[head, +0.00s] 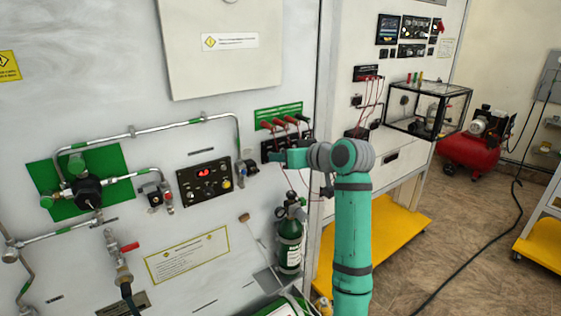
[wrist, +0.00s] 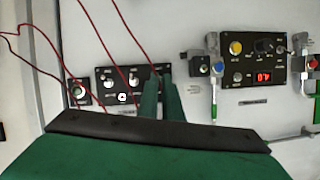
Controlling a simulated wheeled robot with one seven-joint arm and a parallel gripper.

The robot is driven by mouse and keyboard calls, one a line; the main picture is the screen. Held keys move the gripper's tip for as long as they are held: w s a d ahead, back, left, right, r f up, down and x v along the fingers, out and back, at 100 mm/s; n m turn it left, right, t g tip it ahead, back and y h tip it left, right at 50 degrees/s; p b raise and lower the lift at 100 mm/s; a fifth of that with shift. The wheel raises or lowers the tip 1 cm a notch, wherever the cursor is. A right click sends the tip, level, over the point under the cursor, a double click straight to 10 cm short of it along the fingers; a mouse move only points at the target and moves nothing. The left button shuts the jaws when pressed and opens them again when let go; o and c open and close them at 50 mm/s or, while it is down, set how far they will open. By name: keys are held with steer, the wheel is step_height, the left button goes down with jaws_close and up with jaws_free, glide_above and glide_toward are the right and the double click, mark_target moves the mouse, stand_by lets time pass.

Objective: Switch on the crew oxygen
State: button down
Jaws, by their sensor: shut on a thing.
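A black switch panel (head: 270,147) is on the white wall below a green label plate. It also shows in the wrist view (wrist: 111,95), with small toggle switches (wrist: 108,81) and a white round mark on it. My gripper (head: 280,157) is at this panel. In the wrist view my two green fingers (wrist: 160,84) are close together at one end of the panel. They are shut on a small control (wrist: 159,76) there, mostly hidden between the fingers. Its position and the panel's lettering cannot be read.
Red plugs (head: 279,124) with thin red leads sit just above the panel; the leads cross near my gripper. A display panel (head: 204,181) with lit red digits is to the left. A green cylinder (head: 290,242) stands below. Metal pipes (head: 150,129) run along the wall.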

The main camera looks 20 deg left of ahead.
steer(key=g+h, duration=0.1)
steer(key=r+g+h, duration=0.2)
steer(key=h, duration=0.1)
steer(key=shift+w+a, duration=0.3)
steer(key=shift+a, duration=0.05)
steer(key=shift+f+h, duration=0.1)
steer(key=shift+h, duration=0.2)
steer(key=c, duration=1.9)
jaws_free()
steer(key=shift+c, duration=0.2)
steer(key=shift+a, duration=0.1)
